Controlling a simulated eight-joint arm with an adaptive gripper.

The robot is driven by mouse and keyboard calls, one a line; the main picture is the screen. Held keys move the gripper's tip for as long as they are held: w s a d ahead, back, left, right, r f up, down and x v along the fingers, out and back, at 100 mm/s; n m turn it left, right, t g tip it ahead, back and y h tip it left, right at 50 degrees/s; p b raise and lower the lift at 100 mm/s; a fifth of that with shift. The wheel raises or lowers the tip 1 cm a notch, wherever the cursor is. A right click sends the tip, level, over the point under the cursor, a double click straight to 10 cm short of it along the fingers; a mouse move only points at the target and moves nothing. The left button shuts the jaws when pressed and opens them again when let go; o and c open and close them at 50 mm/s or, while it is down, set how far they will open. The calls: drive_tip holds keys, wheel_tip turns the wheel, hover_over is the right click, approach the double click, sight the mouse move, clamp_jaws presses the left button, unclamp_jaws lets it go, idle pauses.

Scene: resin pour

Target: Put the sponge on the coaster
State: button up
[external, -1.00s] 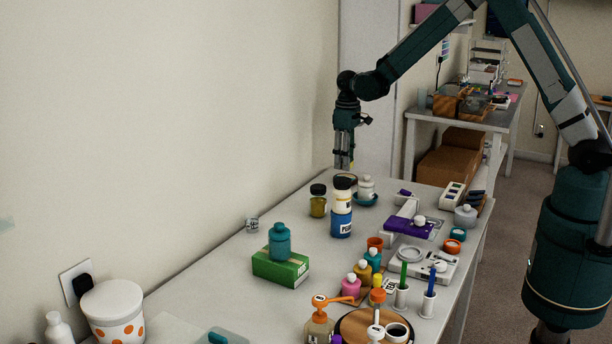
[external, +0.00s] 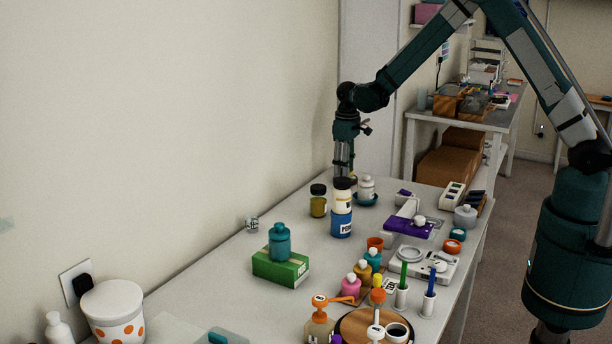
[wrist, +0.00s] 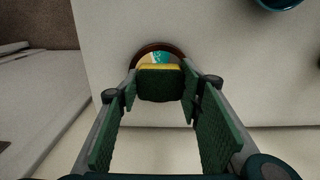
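The sponge (wrist: 160,84), dark green with a yellow edge, sits between the tips of my gripper (wrist: 160,92) in the wrist view. The finger pads appear to press on its two sides. The round coaster (wrist: 146,50), with a brown rim and a teal and pale picture, lies on the table directly behind and below the sponge, which hides much of it. In the external view my gripper (external: 344,172) points down at the far end of the table, behind the white-and-blue bottles. A little yellow shows at its tips. The coaster is hidden there.
The wall is close on the left.

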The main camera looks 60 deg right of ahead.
drive_tip(key=o, duration=0.3)
drive_tip(key=shift+r, duration=0.15)
drive_tip(key=shift+r, duration=6)
drive_tip(key=shift+r, duration=0.1)
